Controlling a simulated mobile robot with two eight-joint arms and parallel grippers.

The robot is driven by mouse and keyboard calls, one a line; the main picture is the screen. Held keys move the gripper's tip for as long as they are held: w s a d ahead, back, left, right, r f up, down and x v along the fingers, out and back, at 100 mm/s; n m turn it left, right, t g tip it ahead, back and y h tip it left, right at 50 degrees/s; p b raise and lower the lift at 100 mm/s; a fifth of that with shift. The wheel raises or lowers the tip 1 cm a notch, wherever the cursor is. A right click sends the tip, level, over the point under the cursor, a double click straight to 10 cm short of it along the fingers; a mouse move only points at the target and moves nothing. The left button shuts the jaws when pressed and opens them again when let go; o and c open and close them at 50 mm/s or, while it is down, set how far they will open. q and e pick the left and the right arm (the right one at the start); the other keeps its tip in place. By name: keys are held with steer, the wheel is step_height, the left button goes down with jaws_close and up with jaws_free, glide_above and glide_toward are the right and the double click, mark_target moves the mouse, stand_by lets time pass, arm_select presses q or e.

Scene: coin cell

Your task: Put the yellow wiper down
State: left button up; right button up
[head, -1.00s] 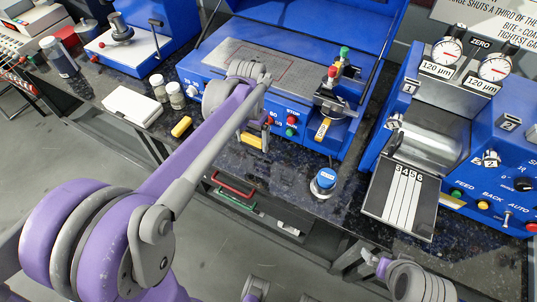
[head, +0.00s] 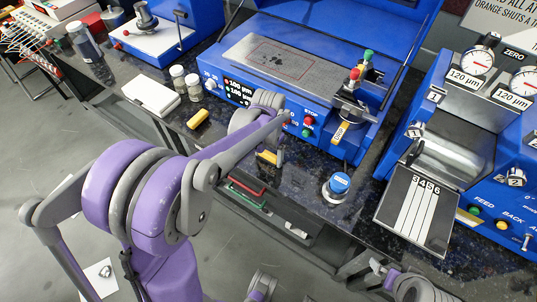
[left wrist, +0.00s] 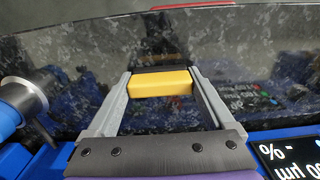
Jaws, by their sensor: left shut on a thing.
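The yellow wiper (left wrist: 160,82) is a yellow block with a dark strip along its far side. In the left wrist view it sits crosswise between the two grey fingers of my left gripper (left wrist: 159,90), which is shut on it. In the head view the wiper (head: 267,157) shows low by the bench's front edge, in front of the blue machine and partly hidden by my gripper and arm. I cannot tell whether it touches the dark speckled bench (head: 300,172).
Another yellow block (head: 198,119) lies on the bench to the left, near two small jars (head: 186,82) and a white box (head: 151,95). A blue-topped knob (head: 338,186) stands to the right. Behind is the blue machine (head: 262,97). Red and green handles (head: 245,190) lie below the front edge.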

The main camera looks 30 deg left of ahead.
arm_select(q)
steer(key=shift+f, duration=0.2)
steer(key=o, duration=1.2)
steer(key=shift+r, duration=0.1)
